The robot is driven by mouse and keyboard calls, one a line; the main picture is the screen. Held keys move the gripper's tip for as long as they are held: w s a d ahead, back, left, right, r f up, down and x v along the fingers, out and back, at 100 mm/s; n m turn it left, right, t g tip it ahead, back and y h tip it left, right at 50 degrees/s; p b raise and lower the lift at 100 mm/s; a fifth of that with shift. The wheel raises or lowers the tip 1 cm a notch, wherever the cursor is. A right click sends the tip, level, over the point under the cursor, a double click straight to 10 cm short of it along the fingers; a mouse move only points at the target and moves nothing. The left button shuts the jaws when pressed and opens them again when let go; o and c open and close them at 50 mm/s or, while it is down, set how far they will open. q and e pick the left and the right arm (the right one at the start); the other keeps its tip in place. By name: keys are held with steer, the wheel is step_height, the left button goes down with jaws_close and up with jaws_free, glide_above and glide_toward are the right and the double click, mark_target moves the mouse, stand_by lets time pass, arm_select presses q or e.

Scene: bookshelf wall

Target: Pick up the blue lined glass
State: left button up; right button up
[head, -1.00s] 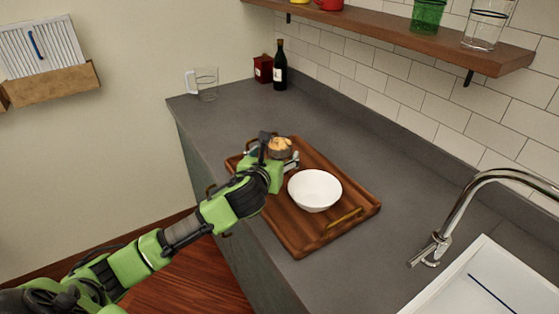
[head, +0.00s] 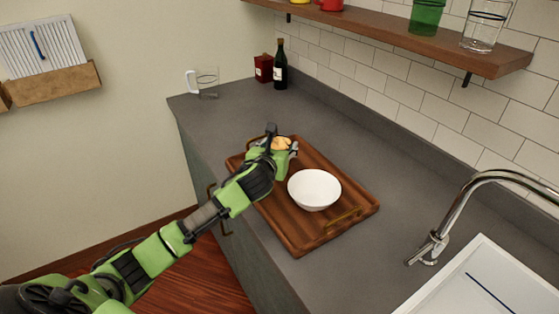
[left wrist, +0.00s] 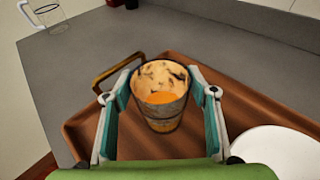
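A small glass (left wrist: 160,113) with a dark line near its rim and orange, mottled contents stands on the wooden tray (head: 300,232), at the tray's far left in the head view. My left gripper (head: 284,143) reaches over the tray there. In the left wrist view its two fingers (left wrist: 160,85) are spread, one on each side of this glass, with narrow gaps visible lower down. Contact at the fingertips is unclear. Another clear glass (head: 486,25) with dark blue lines stands on the wall shelf. My right gripper is not in view.
A white bowl (head: 314,190) sits on the tray, right of the gripper. A clear glass mug (head: 206,83), a red box (head: 263,68) and a dark bottle (head: 280,66) stand at the counter's far end. A faucet (head: 440,235) and sink are at right.

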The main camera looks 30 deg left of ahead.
arm_select(q)
steer(key=c, duration=0.3)
steer(key=shift+r, duration=0.15)
steer(key=shift+r, duration=0.2)
steer(key=s+r, duration=0.4)
steer(key=s+a+r+b, duration=0.1)
steer(key=s+r, duration=0.3)
steer(key=s, duration=0.1)
steer(key=s+r, duration=0.4)
steer(key=s, duration=0.1)
steer(key=shift+a+r, duration=0.2)
steer(key=shift+a, duration=0.15)
